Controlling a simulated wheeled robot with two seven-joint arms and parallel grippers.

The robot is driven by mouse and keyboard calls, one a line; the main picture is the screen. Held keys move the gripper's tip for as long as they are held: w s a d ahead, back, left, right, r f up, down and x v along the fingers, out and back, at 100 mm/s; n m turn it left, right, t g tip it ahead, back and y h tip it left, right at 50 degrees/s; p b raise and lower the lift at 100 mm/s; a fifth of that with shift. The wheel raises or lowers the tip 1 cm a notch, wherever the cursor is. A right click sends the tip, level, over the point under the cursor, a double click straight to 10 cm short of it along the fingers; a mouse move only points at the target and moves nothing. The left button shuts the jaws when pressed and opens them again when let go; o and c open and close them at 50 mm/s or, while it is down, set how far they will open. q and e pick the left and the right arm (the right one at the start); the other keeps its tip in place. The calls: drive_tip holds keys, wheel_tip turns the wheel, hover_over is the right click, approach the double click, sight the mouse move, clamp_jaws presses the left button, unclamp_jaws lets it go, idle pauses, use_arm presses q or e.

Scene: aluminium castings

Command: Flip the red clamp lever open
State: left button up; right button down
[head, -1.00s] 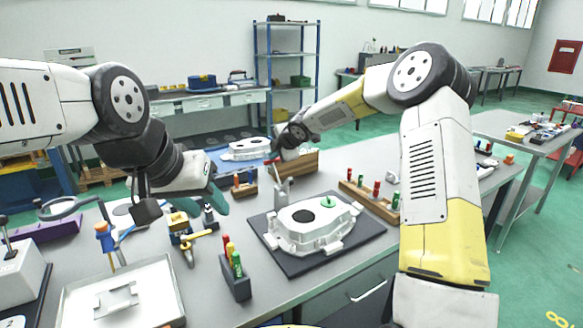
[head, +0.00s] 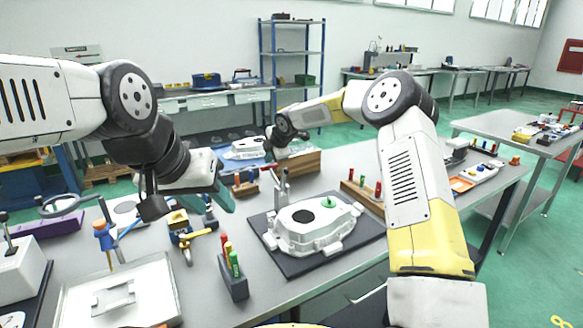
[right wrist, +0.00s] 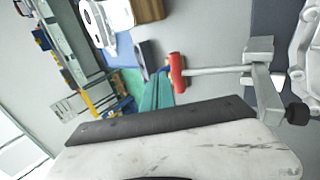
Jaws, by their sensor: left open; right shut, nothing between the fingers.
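The clamp (head: 282,186) stands at the back-left edge of the black plate beside the white casting (head: 310,227). In the right wrist view its grey arm runs left to the red lever handle (right wrist: 177,72). In the head view the red handle is hard to make out near my right gripper (head: 272,158). In the right wrist view my right gripper (right wrist: 160,84) is shut and empty, its teal fingers close beside the red handle; I cannot tell whether they touch. My left gripper (head: 218,198) is open and empty above the bench, left of the clamp.
A wooden block (head: 297,163) stands behind the clamp. A black holder with coloured-handled tools (head: 233,278) stands front left of the plate. A wooden rack with coloured pegs (head: 362,196) is to the right. A metal tray (head: 120,292) lies at the front left.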

drive_tip(key=shift+w+a+f, duration=0.1)
drive_tip(key=shift+w+f, duration=0.1)
drive_tip(key=shift+f, duration=0.15)
idle(0.4)
drive_tip(key=shift+a+r, duration=0.15)
drive_tip(key=shift+r, duration=0.25)
wheel_tip(320, 180, up, 13)
idle(0.4)
drive_tip(key=shift+s+r, duration=0.1)
drive_tip(key=shift+r, duration=0.05)
